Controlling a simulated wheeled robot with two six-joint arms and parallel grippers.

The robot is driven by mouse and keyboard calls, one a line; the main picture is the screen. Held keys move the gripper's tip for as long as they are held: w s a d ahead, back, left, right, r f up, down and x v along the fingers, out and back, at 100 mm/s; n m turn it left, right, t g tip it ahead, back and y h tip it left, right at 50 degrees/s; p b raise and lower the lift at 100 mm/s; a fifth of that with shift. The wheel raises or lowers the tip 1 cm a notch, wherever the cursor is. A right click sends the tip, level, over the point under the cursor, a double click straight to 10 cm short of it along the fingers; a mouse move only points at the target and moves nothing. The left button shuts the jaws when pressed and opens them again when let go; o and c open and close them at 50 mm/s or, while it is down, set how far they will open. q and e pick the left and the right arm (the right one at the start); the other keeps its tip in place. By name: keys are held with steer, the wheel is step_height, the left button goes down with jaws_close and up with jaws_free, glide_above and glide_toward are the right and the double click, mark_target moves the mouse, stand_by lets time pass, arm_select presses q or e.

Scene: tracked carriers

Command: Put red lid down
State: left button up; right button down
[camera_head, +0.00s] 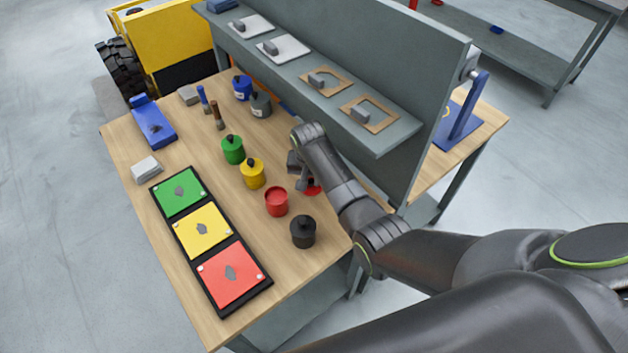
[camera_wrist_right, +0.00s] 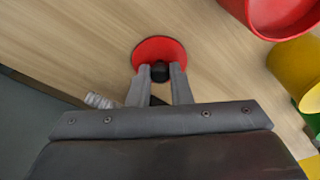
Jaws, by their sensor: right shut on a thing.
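The red lid (camera_wrist_right: 159,50) is a round disc with a black knob, seen in the right wrist view. My right gripper (camera_wrist_right: 160,75) is shut on its knob. In the head view the red lid (camera_head: 312,189) shows partly beneath my right gripper (camera_head: 303,182), close to the wooden table top. I cannot tell whether the lid touches the wood. The red pot (camera_head: 276,202) stands just left of the lid, open at the top; it also shows at the upper right of the right wrist view (camera_wrist_right: 285,12). My left gripper is not in view.
A black tray (camera_head: 217,246) with green, yellow and red plates lies left. A grey shelf panel (camera_head: 400,75) rises behind my right arm.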

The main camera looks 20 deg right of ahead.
mark_target(309, 193)
steer(key=shift+s+a, duration=0.1)
steer(key=shift+a, duration=0.1)
steer(key=c, duration=1.8)
jaws_free()
steer(key=shift+a, duration=0.1)
steer(key=o, duration=0.5)
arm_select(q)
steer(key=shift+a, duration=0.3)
arm_select(e)
steer(key=shift+f, duration=0.1)
steer(key=shift+r, duration=0.25)
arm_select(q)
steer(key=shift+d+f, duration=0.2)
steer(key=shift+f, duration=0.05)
arm_select(e)
steer(key=r, duration=0.4)
steer(key=s+r, duration=0.1)
steer(key=r, duration=0.7)
steer(key=shift+s+a, duration=0.3)
